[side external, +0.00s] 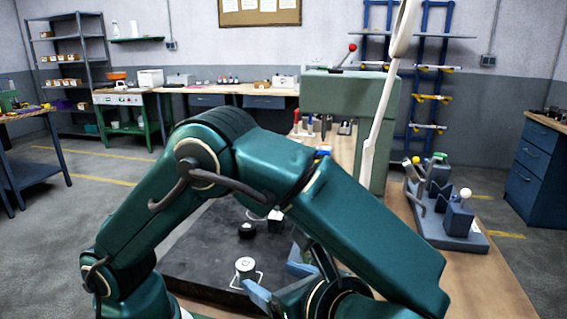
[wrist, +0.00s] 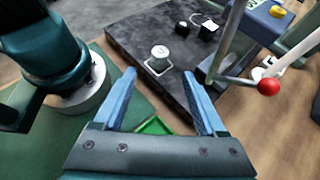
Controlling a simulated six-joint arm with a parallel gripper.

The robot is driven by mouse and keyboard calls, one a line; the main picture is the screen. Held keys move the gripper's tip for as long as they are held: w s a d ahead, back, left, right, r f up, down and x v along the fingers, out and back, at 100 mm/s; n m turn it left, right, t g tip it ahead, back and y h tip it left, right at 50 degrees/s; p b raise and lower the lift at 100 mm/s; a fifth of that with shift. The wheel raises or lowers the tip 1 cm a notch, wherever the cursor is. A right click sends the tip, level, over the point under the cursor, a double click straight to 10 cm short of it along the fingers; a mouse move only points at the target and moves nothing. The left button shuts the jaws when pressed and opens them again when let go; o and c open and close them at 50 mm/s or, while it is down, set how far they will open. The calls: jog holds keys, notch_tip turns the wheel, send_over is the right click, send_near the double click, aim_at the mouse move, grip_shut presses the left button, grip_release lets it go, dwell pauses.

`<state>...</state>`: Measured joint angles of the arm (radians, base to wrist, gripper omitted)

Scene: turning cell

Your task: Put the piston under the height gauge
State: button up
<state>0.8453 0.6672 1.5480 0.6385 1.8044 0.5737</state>
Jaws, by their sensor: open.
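A pale metallic cylinder, which looks like the piston (wrist: 160,52), stands upright on the black plate (wrist: 128,32) inside a thin white square outline. It also shows in the side view (side external: 245,264). My gripper (wrist: 159,73) is open and empty. In the wrist view its two blue fingers point towards the piston, which appears beyond and between the tips. In the side view the gripper (side external: 276,283) is low beside the piston, partly hidden by my arm. I cannot clearly identify the height gauge; a grey upright (wrist: 228,38) stands right of the piston in the wrist view.
A rod with a red ball (wrist: 268,87) is at right. A green tray (wrist: 152,126) lies below the fingers. A grey fixture (side external: 448,222) stands at the bench's right.

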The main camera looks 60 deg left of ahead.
jog(key=a+r+n+t+h, duration=0.1)
jog(key=n+t+h, duration=0.1)
jog(key=n+h, duration=0.2)
jog(key=s+a+r+n+t+h, duration=0.1)
jog(key=n+h, duration=0.3)
jog(key=n, duration=0.4)
jog(key=s+a+r+n+t+h, duration=0.1)
jog(key=r+n+t+h, duration=0.1)
jog(key=n+h, duration=0.2)
jog(key=shift+s+n+t, duration=0.25)
jog(key=shift+n+t, duration=0.05)
jog(key=shift+n, duration=0.7)
